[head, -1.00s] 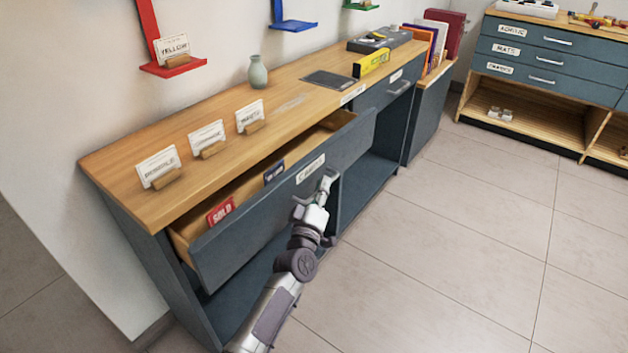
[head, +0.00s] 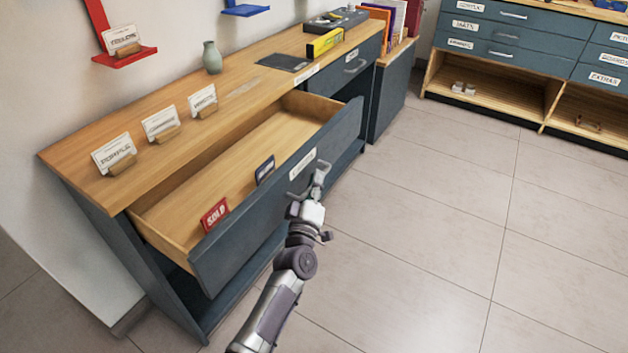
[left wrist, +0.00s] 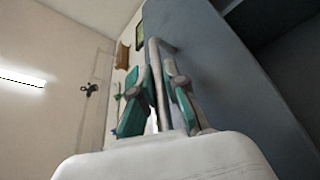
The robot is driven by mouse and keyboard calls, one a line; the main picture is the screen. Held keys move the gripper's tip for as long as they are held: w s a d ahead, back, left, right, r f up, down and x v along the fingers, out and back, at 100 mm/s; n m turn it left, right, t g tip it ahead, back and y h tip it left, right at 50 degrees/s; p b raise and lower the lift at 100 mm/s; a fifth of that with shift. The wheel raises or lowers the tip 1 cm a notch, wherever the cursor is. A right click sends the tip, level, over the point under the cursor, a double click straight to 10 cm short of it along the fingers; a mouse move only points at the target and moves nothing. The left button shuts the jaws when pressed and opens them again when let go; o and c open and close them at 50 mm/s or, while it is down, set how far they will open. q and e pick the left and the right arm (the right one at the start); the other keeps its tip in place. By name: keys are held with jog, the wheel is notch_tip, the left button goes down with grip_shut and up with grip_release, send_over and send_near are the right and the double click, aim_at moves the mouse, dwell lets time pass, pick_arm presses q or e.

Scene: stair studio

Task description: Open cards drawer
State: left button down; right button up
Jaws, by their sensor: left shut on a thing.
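The cards drawer (head: 282,187) is a wide blue-grey drawer with a white label, pulled well out of the wooden-topped counter. Its pale wooden inside shows. A red SOLD sign (head: 214,215) and a small dark sign (head: 265,169) lean inside against its front. My left gripper (head: 317,183) is at the drawer's front, just right of the label. In the left wrist view its green-padded fingers are shut around the metal bar handle (left wrist: 157,80), beside the blue-grey drawer front (left wrist: 225,75). My right gripper is not in view.
A drawer cabinet (head: 510,45) stands at the back right. The tiled floor right of my arm is clear.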

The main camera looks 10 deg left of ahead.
pick_arm(q)
jog(key=shift+f, duration=0.1)
jog(key=c, duration=1.5)
grip_release()
jog(key=shift+s, duration=0.1)
jog(key=v, duration=1.1)
jog(key=shift+s+a, duration=0.1)
jog(key=shift+s, duration=0.3)
